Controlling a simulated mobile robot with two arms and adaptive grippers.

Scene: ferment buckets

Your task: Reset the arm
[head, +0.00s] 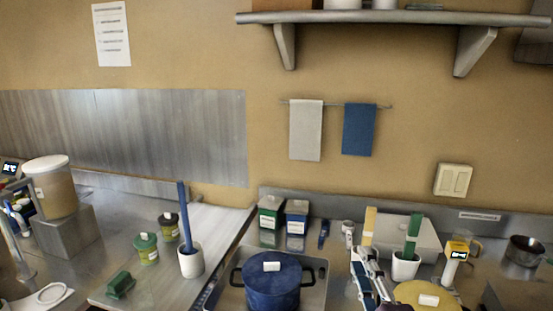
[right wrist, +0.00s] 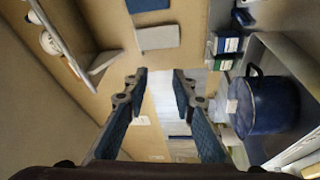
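My right gripper (head: 366,262) shows at the bottom of the head view, right of the blue pot (head: 272,281), pointing up toward the wall. In the right wrist view its two dark blue finger pads (right wrist: 160,82) stand wide apart with nothing between them. The pot also shows in the right wrist view (right wrist: 268,103), off to the side of the fingers. My left gripper is not in view.
A white cup with a blue-handled tool (head: 191,262) and green-lidded jars (head: 146,247) stand left. Cartons (head: 270,214) stand behind the pot. A yellow lid (head: 420,296) and white cup (head: 405,266) are right of the gripper. A wall shelf (head: 390,17) hangs above.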

